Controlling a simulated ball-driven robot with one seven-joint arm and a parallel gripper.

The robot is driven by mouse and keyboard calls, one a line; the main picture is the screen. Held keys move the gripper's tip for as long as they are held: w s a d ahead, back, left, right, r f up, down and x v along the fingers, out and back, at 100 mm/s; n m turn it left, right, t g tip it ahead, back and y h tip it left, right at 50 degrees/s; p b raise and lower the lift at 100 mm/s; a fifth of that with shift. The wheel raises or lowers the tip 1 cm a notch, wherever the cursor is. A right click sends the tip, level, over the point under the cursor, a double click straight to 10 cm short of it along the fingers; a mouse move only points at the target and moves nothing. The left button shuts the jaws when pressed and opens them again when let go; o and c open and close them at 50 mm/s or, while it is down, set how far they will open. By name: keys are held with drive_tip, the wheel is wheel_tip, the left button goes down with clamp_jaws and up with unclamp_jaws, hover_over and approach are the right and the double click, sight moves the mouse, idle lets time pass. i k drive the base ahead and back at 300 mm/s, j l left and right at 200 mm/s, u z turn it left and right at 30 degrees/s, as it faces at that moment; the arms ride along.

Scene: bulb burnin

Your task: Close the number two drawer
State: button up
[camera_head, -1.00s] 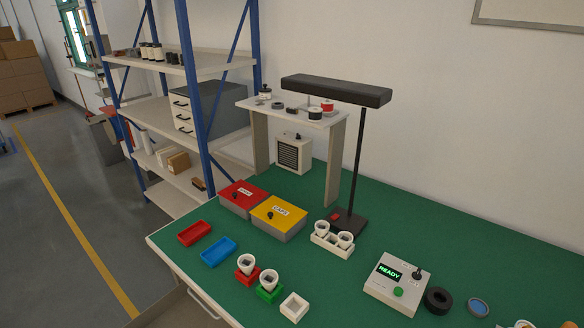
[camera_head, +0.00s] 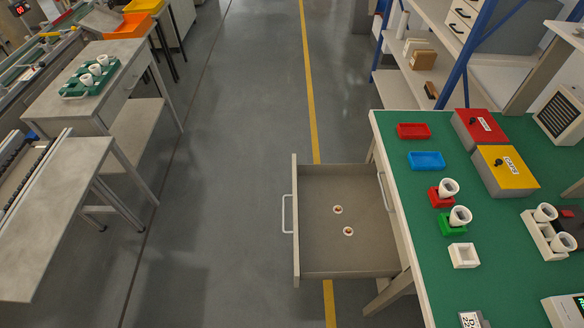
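A drawer (camera_head: 345,263) stands pulled well out from the left side of the green-topped bench (camera_head: 420,240). Its pale front panel (camera_head: 295,245) carries a white bar handle (camera_head: 287,213) facing left. Two small round white pieces with orange-brown centres, one upper (camera_head: 337,209) and one lower (camera_head: 348,231), lie on the drawer's floor. Another white handle (camera_head: 384,192) shows on the bench's side just behind the open drawer. I cannot read a number on either drawer front. My gripper is not in view.
Red (camera_head: 413,131) and blue (camera_head: 427,160) trays, cups in holders, and red and yellow lidded boxes stand on the bench. Grey tables (camera_head: 75,200) stand at the left. The floor (camera_head: 220,180) between them and the drawer is clear.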

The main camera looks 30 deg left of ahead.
sight(322, 251)
drive_tip(key=u, duration=0.95)
drive_tip(key=i+l+u, duration=0.15)
drive_tip(key=i+u, duration=0.2)
drive_tip(key=i+l+u, duration=0.25)
drive_tip(key=u, duration=0.15)
